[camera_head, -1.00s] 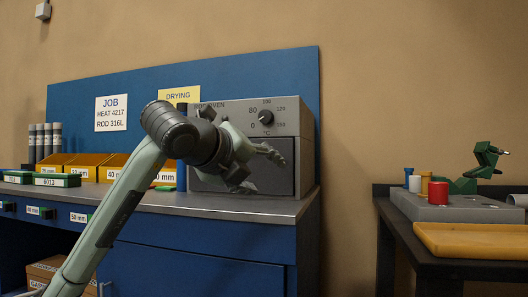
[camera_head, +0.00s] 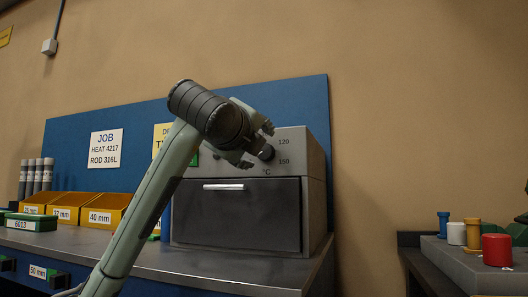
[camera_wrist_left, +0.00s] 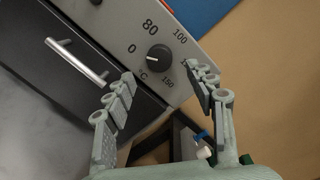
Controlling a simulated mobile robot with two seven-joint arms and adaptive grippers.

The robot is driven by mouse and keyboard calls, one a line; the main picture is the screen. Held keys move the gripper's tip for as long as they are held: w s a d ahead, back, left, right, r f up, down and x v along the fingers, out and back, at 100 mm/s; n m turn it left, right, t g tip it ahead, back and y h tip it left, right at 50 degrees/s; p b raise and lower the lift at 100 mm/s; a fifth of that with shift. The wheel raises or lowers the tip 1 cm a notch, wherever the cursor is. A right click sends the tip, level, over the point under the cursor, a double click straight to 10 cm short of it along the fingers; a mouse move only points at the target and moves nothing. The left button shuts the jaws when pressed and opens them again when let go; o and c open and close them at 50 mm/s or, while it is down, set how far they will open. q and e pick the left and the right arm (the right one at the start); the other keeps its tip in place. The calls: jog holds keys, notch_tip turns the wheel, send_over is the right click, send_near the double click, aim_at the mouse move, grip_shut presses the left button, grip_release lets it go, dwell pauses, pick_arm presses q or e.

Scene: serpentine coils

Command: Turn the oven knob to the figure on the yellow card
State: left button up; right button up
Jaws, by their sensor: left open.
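The oven (camera_head: 315,160) is a grey box with a dark door and a black round knob (camera_head: 266,152) on its upper panel. In the left wrist view the knob (camera_wrist_left: 159,58) has a white pointer line aimed roughly at the 0, with 80, 100 and 150 also printed around it. My left gripper (camera_head: 257,146) is open in front of the knob. In the wrist view its fingertips (camera_wrist_left: 161,72) are spread to either side of the knob, apart from it. The yellow card (camera_head: 161,137) is mostly hidden behind my left arm, its figure unreadable. My right gripper is out of view.
The oven door has a bright bar handle (camera_head: 223,187) below the knob. Yellow bins (camera_head: 105,208) and a green box (camera_head: 30,222) stand left on the bench. A second table at right holds a grey block (camera_head: 462,262) with coloured cylinders.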

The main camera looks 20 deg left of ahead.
aim_at(264, 152)
pick_arm(q)
jog(key=shift+w+a, duration=0.15)
jog(key=shift+w, duration=2.5)
jog(key=c, duration=1.2)
